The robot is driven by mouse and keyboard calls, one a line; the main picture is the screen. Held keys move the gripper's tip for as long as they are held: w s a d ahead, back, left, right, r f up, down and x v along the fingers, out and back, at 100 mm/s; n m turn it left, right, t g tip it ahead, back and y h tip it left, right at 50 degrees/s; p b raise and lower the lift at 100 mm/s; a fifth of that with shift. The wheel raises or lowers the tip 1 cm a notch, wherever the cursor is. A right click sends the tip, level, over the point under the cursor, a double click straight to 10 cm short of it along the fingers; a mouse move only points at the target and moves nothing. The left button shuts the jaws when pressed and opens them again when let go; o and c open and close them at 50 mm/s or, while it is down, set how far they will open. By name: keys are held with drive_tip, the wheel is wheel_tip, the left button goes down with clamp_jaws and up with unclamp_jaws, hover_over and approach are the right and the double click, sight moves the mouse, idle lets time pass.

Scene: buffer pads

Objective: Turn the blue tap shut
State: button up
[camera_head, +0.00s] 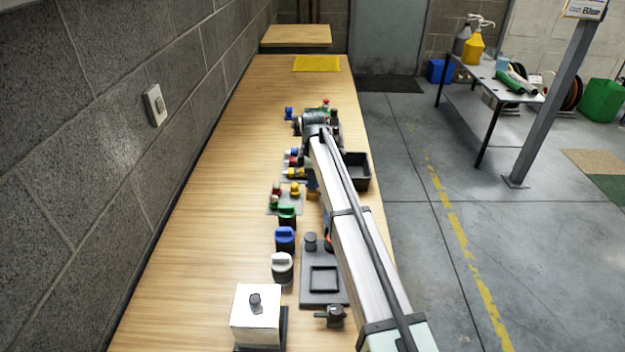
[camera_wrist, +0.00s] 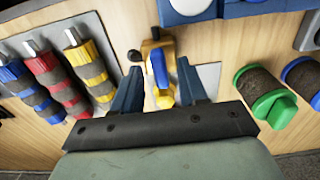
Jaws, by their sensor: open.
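In the wrist view a blue tap (camera_wrist: 159,68) has a blue lever on a yellow-brass body, mounted at a light plate. My gripper (camera_wrist: 158,75) is open, with its two dark blue fingers on either side of the tap. The lever runs roughly along the fingers between them. A gap shows beside each finger, and I cannot tell whether either one touches the lower body. In the head view my arm reaches over the bench, and the tap and fingertips are not clear there.
Striped blue, red and yellow cylinders (camera_wrist: 75,70) stand left of my gripper in the wrist view. A green knob (camera_wrist: 268,98) is close on the right. The wooden bench (camera_head: 190,240) has free room along the wall; a black bin (camera_head: 356,172) sits right of my arm.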

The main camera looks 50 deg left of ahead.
drive_tip(key=shift+f, duration=0.1)
drive_tip(key=shift+c, duration=0.3)
clamp_jaws()
idle(0.4)
drive_tip(key=m, duration=0.4)
drive_tip(key=shift+m, duration=0.3)
drive_tip(key=m, duration=0.4)
drive_tip(key=shift+m, duration=0.3)
drive_tip(key=m, duration=0.4)
drive_tip(key=shift+m, duration=2.4)
